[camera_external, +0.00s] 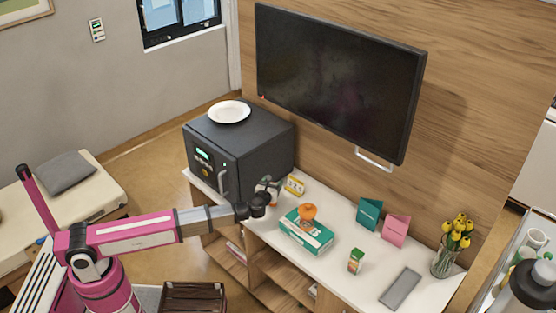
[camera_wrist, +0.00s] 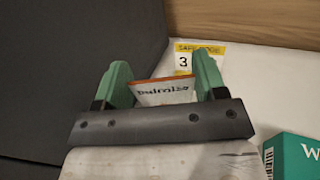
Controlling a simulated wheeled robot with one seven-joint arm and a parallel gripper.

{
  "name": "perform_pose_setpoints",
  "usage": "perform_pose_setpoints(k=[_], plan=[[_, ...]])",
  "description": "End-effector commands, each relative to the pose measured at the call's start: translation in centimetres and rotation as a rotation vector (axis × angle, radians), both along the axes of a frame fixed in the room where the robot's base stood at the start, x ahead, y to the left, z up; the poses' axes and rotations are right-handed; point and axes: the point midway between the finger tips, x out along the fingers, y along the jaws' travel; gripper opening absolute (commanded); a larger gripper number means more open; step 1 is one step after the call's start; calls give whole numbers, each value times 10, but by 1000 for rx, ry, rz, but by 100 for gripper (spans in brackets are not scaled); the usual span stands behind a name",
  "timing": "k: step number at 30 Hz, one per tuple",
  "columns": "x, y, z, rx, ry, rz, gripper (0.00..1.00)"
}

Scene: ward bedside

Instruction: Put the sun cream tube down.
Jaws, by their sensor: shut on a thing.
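In the wrist view the sun cream tube (camera_wrist: 163,92) is white with an orange edge and dark lettering, partly hidden by my gripper. My gripper (camera_wrist: 161,76) is shut on it, with one green finger on each side. In the external view my gripper (camera_external: 268,188) is at the left part of the white cabinet top (camera_external: 336,256), just right of the dark safe's front. The tube is small and mostly hidden there; I cannot tell whether it touches the top.
The dark safe (camera_external: 246,150) bears a white plate (camera_external: 230,112). Cards, a small carton and a flower vase stand farther right.

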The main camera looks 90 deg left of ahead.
Motion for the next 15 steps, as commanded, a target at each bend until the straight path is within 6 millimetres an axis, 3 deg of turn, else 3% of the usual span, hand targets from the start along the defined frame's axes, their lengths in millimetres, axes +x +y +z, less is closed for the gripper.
perform_pose_setpoints(k=[13,14,15], plan=[[0,0,-9,0,-1,0,28],[0,0,-9,0,-1,0,75],[0,0,-8,0,-1,0,88]])
